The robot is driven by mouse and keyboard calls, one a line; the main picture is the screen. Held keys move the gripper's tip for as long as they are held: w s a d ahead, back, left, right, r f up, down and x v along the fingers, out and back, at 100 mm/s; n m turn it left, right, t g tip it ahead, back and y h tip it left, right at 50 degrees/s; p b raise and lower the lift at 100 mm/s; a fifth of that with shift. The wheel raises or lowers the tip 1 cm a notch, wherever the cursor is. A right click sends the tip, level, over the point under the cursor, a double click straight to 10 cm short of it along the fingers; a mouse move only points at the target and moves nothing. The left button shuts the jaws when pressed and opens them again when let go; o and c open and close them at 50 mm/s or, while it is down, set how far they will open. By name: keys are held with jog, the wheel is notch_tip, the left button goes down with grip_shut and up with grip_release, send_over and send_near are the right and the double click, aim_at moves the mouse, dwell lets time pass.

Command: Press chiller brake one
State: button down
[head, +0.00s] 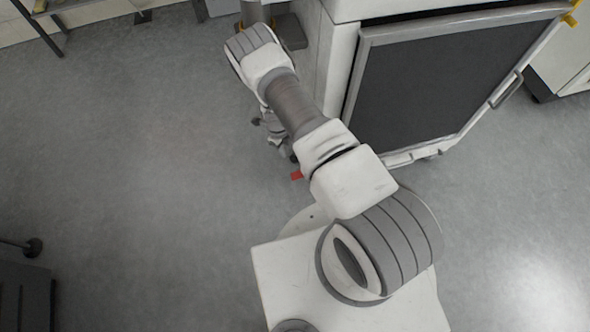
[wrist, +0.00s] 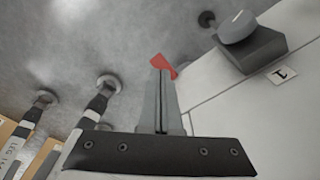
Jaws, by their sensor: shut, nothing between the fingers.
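A small red lever (wrist: 163,66), which looks like a brake pedal, shows at the top of my gripper's fingers in the wrist view. My gripper (wrist: 161,76) is shut and empty, its tips pointing at the red lever and overlapping its lower part. I cannot tell whether they touch it. In the head view a red piece (head: 296,175) shows low beside the white cabinet with a dark panel (head: 440,90), partly behind my arm. A white tag (wrist: 282,75) with a dark mark like a 1 is on the pale surface at the right of the wrist view.
A round grey part on a dark block (wrist: 250,45) stands at the upper right in the wrist view. Dark-banded legs with round feet (wrist: 107,83) stand at the left. In the head view, open grey floor (head: 130,150) lies left of my arm.

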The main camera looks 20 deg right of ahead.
notch_tip(320, 180, up, 7)
jog(key=p, duration=0.1)
jog(key=shift+w+a+p, duration=0.25)
jog(key=shift+p, duration=0.05)
jog(key=shift+f, duration=0.1)
dwell(0.3)
